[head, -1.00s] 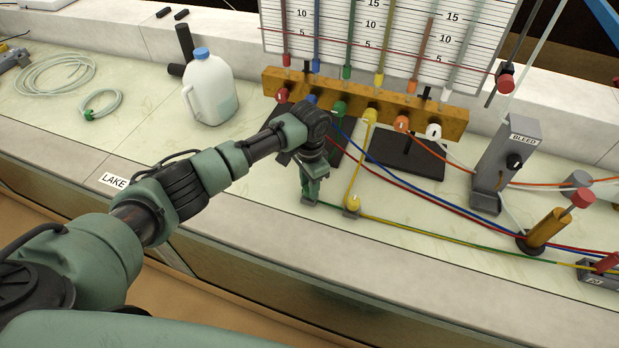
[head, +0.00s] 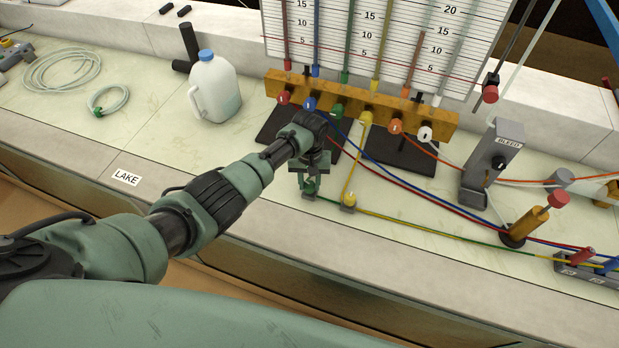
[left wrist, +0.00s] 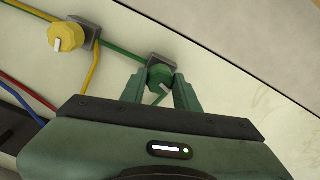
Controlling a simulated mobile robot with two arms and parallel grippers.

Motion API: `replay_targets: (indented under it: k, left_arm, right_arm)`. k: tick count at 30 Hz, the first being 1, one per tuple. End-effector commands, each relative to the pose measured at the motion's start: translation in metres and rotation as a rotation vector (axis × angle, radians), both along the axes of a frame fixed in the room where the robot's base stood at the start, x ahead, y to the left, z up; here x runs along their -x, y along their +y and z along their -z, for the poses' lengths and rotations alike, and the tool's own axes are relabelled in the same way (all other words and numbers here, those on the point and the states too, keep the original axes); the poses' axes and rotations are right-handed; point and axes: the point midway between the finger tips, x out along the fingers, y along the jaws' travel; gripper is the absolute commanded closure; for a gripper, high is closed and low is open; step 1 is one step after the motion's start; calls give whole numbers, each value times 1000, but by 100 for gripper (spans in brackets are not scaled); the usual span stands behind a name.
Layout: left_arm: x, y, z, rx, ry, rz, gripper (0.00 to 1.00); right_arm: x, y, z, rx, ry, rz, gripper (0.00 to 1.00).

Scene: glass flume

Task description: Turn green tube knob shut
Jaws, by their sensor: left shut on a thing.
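The green tube knob (left wrist: 160,77) sits on a small grey block on the bench in the left wrist view, with a white mark on its face. My left gripper (left wrist: 159,88) has one finger on each side of it and is shut on it. In the head view the gripper (head: 309,184) points down at the knob (head: 309,188), partly hiding it. The green tube (left wrist: 122,50) meets the block there. My right gripper is in neither view.
The yellow tube knob (left wrist: 64,38) is close beside, on its own block; it also shows in the head view (head: 349,199). Behind stands a wooden manifold (head: 357,108) with coloured valves. A white jug (head: 214,88) stands left. Red and blue tubes run right.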

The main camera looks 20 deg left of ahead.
Motion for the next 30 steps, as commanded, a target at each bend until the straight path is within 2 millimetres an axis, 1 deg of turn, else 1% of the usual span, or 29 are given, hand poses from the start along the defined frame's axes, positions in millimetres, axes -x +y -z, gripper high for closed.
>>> replay_targets:
  k: [1, 3, 18, 24, 30]
  left_arm:
    - [-1, -1, -4, 1, -2, -43, 100]
    - [-1, -1, -4, 1, -2, -110, 100]
    - [-2, -1, -3, 1, -4, -565, 100]
    - [-2, 0, -3, 0, -5, -700, 100]
    - [-3, 0, -3, -1, -7, -786, 100]
  right_arm:
    - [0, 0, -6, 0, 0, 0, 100]
    - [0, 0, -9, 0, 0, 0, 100]
    - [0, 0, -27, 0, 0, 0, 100]
    - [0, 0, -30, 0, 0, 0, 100]
    - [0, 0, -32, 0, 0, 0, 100]
